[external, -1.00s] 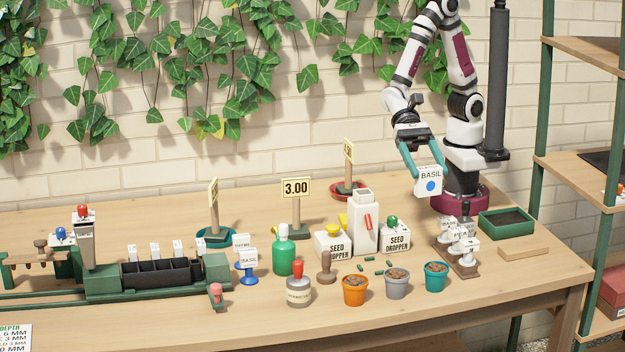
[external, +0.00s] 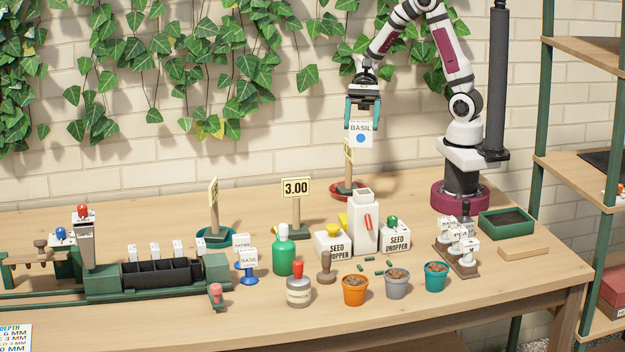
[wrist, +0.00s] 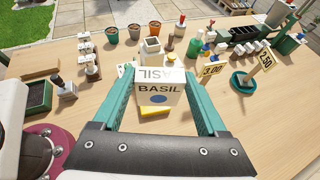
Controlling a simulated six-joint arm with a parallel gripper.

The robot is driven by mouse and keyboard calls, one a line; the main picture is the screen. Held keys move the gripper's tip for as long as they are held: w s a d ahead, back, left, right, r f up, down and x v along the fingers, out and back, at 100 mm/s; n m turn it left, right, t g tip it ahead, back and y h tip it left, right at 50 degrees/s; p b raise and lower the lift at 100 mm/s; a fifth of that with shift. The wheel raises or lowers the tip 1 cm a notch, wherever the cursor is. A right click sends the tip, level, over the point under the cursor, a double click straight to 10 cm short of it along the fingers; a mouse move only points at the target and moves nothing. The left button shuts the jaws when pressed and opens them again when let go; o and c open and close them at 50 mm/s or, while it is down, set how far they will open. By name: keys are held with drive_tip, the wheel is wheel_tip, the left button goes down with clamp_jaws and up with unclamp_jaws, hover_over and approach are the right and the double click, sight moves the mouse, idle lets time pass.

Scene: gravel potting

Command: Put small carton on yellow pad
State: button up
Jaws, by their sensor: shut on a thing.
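The small carton is a white box marked BASIL with a blue dot (external: 361,133). My gripper (external: 362,116) is shut on it and holds it upright, high above the back of the table. In the wrist view the carton (wrist: 157,96) sits between the two teal fingers. A yellow piece (wrist: 155,111), which looks like the pad, shows just below the carton there, mostly hidden by it. In the external view a sliver of yellow (external: 343,218) shows behind the white bottle; I cannot tell if it is the same piece.
A yellow sign on a post in a red saucer (external: 336,192) stands just below the carton. The 3.00 sign (external: 296,188), a tall white bottle (external: 364,230) and seed dropper boxes (external: 396,242) stand close by. Small pots (external: 355,290) line the front.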

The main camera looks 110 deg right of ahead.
sight(364, 132)
drive_tip(key=s+d+f, duration=0.2)
drive_tip(key=d+f, duration=0.2)
drive_tip(key=f, duration=0.1)
drive_tip(key=shift+m+t, duration=0.4)
drive_tip(key=shift+w+a+f, duration=0.75)
drive_tip(key=shift+a+f, duration=1.1)
drive_tip(key=shift+w+a+f, duration=0.8)
drive_tip(key=shift+a+f, duration=1)
drive_tip(key=shift+f, duration=0.05)
drive_tip(key=shift+w+a+f, duration=0.75)
drive_tip(key=shift+a+f, duration=1.1)
drive_tip(key=shift+f, duration=0.1)
drive_tip(key=o, duration=1.3)
drive_tip(key=shift+c, duration=0.2)
